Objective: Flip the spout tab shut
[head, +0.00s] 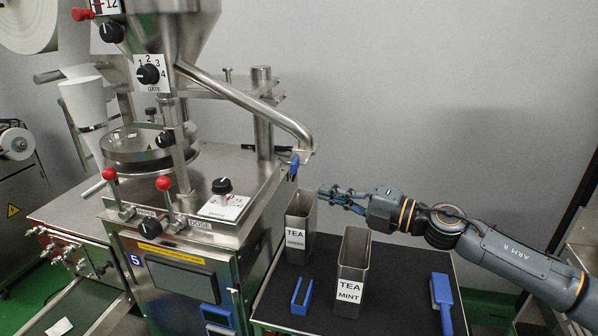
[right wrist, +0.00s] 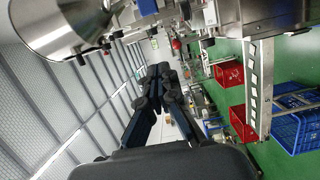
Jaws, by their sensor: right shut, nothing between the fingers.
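The blue spout tab (head: 294,166) hangs at the end of the steel spout (head: 255,108), which slopes down to the right from the hopper. My right gripper (head: 322,193) reaches in from the right, a little right of and below the tab, apart from it in the picture. Its fingers are shut with nothing between them; they also show in the right wrist view (right wrist: 158,72). A steel tube end, probably the spout, fills the upper left of the right wrist view; I cannot make out the tab there. My left gripper is not in view.
Two open steel tins, one labelled TEA (head: 299,228) and one TEA MINT (head: 351,275), stand on the dark mat (head: 400,290) below my right arm. A blue clip-like piece (head: 301,296) and a blue-handled tool (head: 441,301) lie there. The packing machine (head: 180,230) stands left.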

